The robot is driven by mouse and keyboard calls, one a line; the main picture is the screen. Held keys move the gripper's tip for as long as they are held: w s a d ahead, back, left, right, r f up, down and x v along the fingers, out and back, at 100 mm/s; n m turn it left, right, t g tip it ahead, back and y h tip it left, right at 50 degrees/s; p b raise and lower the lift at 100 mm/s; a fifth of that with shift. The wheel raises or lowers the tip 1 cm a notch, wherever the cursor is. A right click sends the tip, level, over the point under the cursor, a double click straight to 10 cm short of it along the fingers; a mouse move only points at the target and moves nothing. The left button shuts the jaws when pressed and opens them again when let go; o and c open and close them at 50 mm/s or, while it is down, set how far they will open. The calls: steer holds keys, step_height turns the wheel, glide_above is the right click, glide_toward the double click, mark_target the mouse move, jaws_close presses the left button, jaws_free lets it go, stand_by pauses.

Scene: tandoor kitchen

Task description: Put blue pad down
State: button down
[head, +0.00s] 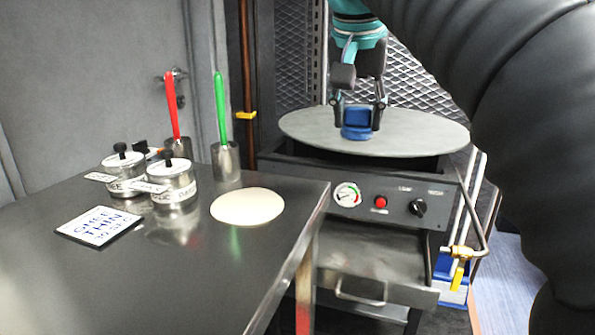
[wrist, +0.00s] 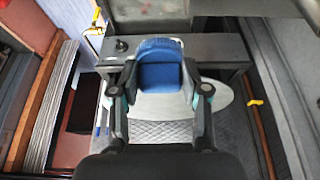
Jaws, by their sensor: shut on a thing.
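The blue pad (head: 357,122) is a small blue block between the fingers of my gripper (head: 358,108). In the head view it shows in front of the round grey plate (head: 420,133) on top of the oven; I cannot tell whether it touches the plate. In the wrist view the blue pad (wrist: 160,75) fills the gap between the two fingertips of my gripper (wrist: 160,92), which are shut on its sides. The pad's underside is hidden.
A steel table (head: 110,270) at the left holds a flat dough round (head: 247,206), two lidded pots (head: 174,186), a sign card (head: 98,227) and cups with red and green-handled tools (head: 221,115). The oven front has a gauge (head: 347,195), knobs and an open drawer (head: 370,270).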

steer(key=w+a+f, duration=0.1)
steer(key=a+f, duration=0.1)
steer(key=a, duration=0.1)
steer(key=a+f, duration=0.2)
steer(key=a, duration=0.1)
steer(key=w+a+f, duration=0.1)
steer(key=a, duration=0.2)
steer(key=shift+w+f+b, duration=0.3)
steer(key=shift+f, duration=0.1)
steer(key=shift+f+b, duration=0.5)
steer(key=shift+f, duration=1.5)
steer(key=shift+f, duration=0.15)
steer(key=c, duration=0.5)
jaws_free()
steer(key=shift+c, duration=0.2)
steer(key=p+v, duration=0.1)
steer(key=v, duration=1.1)
steer(key=shift+p, duration=0.3)
